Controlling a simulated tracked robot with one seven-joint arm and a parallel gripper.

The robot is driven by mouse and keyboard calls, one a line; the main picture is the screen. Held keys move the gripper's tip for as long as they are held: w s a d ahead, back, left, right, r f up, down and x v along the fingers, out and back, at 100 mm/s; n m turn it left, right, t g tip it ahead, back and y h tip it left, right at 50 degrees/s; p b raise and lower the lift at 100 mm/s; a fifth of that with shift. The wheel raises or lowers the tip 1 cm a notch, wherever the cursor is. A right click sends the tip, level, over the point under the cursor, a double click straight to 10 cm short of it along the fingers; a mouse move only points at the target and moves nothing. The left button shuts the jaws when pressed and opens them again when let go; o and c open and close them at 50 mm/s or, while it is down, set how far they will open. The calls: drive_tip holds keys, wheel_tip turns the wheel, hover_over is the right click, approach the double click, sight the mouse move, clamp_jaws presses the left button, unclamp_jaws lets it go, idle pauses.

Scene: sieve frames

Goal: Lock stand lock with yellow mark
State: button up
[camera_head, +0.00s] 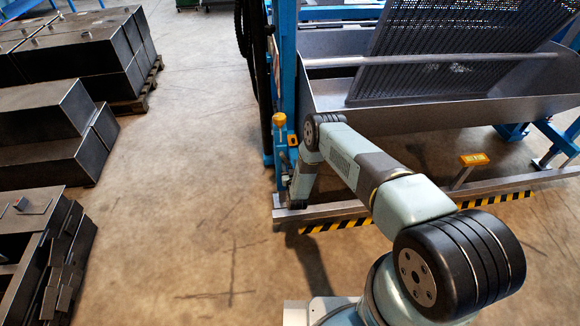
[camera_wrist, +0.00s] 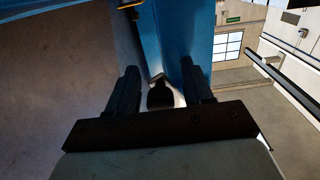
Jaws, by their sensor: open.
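In the head view a yellow-topped part (camera_head: 279,120) and a smaller yellow-orange piece (camera_head: 292,139) sit at the blue post (camera_head: 287,62) of the sieve stand. I cannot tell which is the marked lock. In the wrist view my gripper (camera_wrist: 159,75) is open, its two dark fingers spread. A dark rounded knob (camera_wrist: 160,97) shows in the gap between them, and I cannot tell whether they touch it. A yellow piece (camera_wrist: 129,5) on a dark rod shows above, near the blue post (camera_wrist: 185,25). In the head view my arm hides the gripper.
The grey sieve trough (camera_head: 430,115) with a perforated screen (camera_head: 440,45) stands at upper right. A yellow pedal-like part (camera_head: 474,159) and a striped floor bar (camera_head: 340,224) lie along the stand's base. Dark metal boxes (camera_head: 45,118) stand at left; the floor between is clear.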

clamp_jaws()
idle(0.5)
